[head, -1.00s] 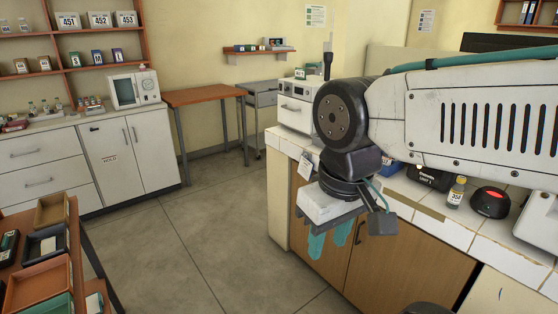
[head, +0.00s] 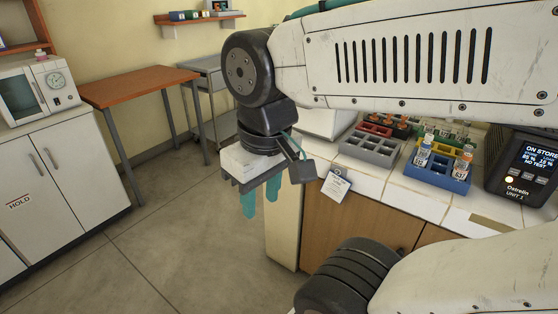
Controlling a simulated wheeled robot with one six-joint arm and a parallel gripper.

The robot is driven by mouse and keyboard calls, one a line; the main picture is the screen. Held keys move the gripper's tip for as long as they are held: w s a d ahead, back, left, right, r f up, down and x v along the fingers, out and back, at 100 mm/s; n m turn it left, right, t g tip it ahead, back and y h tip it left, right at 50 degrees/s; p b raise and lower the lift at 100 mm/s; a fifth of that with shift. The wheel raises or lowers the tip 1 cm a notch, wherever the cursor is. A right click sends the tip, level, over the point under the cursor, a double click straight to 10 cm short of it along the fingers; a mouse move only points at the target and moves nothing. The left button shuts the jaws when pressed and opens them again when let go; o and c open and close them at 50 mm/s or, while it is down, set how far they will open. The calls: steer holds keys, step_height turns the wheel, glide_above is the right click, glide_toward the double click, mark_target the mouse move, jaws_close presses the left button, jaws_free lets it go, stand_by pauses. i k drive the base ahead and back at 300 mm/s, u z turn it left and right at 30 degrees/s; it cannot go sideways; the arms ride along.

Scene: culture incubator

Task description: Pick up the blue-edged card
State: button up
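A small white card (head: 335,187) with print on it hangs at the front edge of the tiled counter, left of centre. I cannot make out the colour of its edge at this size, and no card with a clear blue edge shows elsewhere. My gripper (head: 260,205) points down in front of the counter's left end, to the left of the card in the picture. Its two teal fingers are apart with nothing visible between them. It does not touch the card.
The counter (head: 405,195) carries a blue rack (head: 440,180) with bottles, a grey rack (head: 368,150) and a dark Ostrolin unit (head: 522,170). An orange-topped table (head: 140,84) and a grey cart (head: 212,90) stand behind. The floor (head: 175,220) at left is clear.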

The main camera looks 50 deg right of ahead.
mark_target(335, 186)
steer(key=i, duration=3.55)
steer(key=z, duration=4.55)
